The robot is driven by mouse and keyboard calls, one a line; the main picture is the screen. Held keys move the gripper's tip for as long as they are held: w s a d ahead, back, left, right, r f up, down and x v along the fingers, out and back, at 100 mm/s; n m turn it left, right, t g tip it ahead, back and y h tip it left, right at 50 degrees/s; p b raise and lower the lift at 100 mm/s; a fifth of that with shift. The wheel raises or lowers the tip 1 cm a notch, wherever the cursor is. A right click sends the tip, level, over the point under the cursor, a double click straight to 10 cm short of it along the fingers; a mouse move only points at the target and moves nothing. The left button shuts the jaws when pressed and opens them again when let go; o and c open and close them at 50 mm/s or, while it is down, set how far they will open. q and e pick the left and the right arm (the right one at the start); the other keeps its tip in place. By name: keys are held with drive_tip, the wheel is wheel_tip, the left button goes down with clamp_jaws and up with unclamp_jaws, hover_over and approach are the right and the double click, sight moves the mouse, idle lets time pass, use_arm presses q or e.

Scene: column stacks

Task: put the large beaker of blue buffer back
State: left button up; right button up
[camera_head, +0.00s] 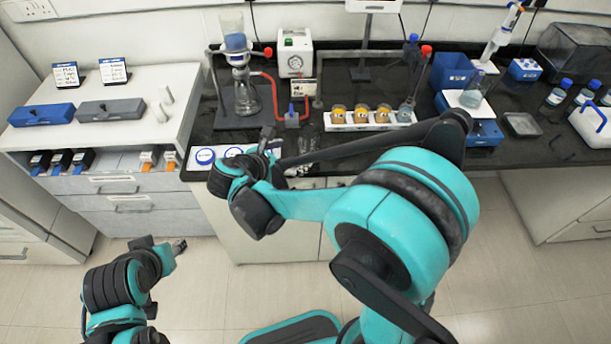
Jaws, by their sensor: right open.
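Pale blue liquid shows in a clear vessel (472,90) on the blue-based device at right. Blue also shows in the upper glass (235,42) of the filtration stand and in a small flask (405,112) at the end of the white tray. I cannot tell for certain which is the large beaker. My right gripper (278,150) is open, over the bench's front edge below the filtration stand, partly hidden by its own arm; clear glassware (307,140) is close by. My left gripper (176,246) is low over the floor, away from the bench; its jaws are too small to read.
White-and-blue round spots (205,157) lie at the bench's front left edge. The white tray (350,126) holds several amber-filled jars. A red hose (268,82) and metal stands (318,90) rise behind. Blue-capped bottles (556,96) stand at right.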

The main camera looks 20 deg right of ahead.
use_arm(q)
drive_tip(key=shift+d, duration=0.2)
use_arm(e)
drive_tip(key=s+d+r+m+y, duration=0.1)
drive_tip(key=s+d+m+y, duration=0.1)
drive_tip(key=s+m+y, duration=0.7)
drive_tip(key=s+m, duration=0.8)
drive_tip(key=m, duration=0.6)
drive_tip(key=shift+d, duration=0.35)
